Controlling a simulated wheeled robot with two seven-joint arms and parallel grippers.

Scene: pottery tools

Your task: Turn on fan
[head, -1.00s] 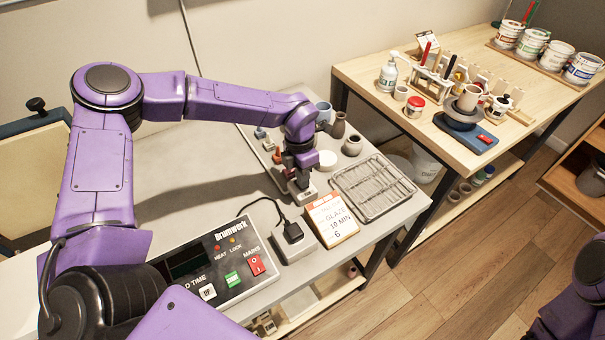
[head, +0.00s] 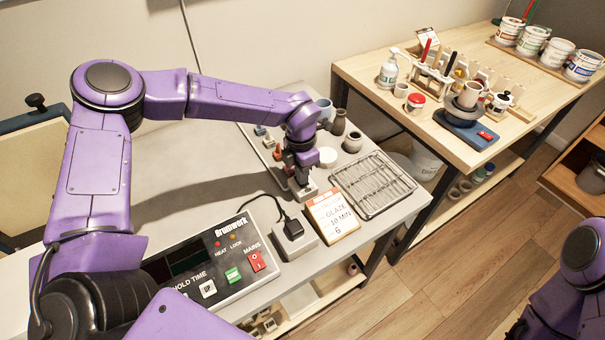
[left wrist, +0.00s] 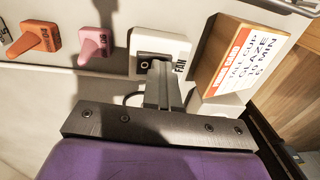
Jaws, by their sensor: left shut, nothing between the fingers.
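The fan switch is a small white box marked FAN (left wrist: 178,48) with a black rocker (left wrist: 150,64) on its top. An "O" mark shows on the rocker's left part in the left wrist view. In the head view the box (head: 303,194) sits on the grey bench, mostly under my gripper. My left gripper (left wrist: 158,72) is shut and empty, fingers together, with its tips at the rocker's right part. I cannot tell whether they press on it. The tips hide that part of the rocker. The left gripper also shows in the head view (head: 302,183).
An orange-and-white glaze card (left wrist: 240,65) stands right of the switch box. Pink (left wrist: 95,42) and orange (left wrist: 33,38) levers sit to its left. A wire rack (head: 373,184), a grey plug box (head: 294,240) and a control panel (head: 215,265) are nearby on the bench.

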